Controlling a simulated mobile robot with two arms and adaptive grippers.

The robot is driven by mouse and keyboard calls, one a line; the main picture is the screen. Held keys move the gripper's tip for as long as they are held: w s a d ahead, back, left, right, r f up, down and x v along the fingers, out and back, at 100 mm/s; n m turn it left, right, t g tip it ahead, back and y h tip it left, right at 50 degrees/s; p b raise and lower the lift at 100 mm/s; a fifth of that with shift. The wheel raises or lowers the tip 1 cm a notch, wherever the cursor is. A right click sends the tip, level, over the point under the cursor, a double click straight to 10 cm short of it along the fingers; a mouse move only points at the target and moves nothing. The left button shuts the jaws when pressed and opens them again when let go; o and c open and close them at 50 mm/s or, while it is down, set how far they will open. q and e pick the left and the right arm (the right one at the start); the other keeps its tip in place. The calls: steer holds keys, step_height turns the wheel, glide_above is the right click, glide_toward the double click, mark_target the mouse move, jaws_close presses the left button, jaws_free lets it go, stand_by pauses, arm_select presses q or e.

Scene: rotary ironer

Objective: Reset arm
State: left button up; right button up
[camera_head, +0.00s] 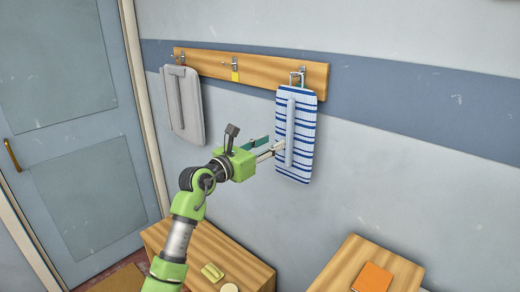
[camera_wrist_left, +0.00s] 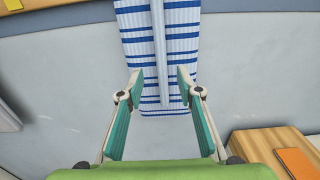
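My left gripper (camera_head: 271,148) reaches in from the left toward the wall in the head view. It also shows in the left wrist view (camera_wrist_left: 158,88), its two teal fingers apart with the lower end of a grey bar between or just beyond them. That bar runs down the front of a blue-and-white striped hanging board (camera_head: 306,140), which also shows in the wrist view (camera_wrist_left: 133,30). The board hangs from the right hook (camera_head: 298,76) of a wooden rail (camera_head: 258,69). Whether the fingers touch the bar I cannot tell. My right gripper is not in view.
A grey board (camera_head: 193,110) hangs from the left hook. A yellow tag (camera_head: 235,76) hangs at the middle hook. Below stand a wooden cabinet (camera_head: 240,258) with small items and another wooden top (camera_head: 352,256) with an orange book (camera_head: 373,279). A blue door (camera_head: 75,110) is at left.

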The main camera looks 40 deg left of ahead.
arm_select(q)
steer(key=shift+s+a, duration=0.15)
steer(key=shift+s, duration=2.2)
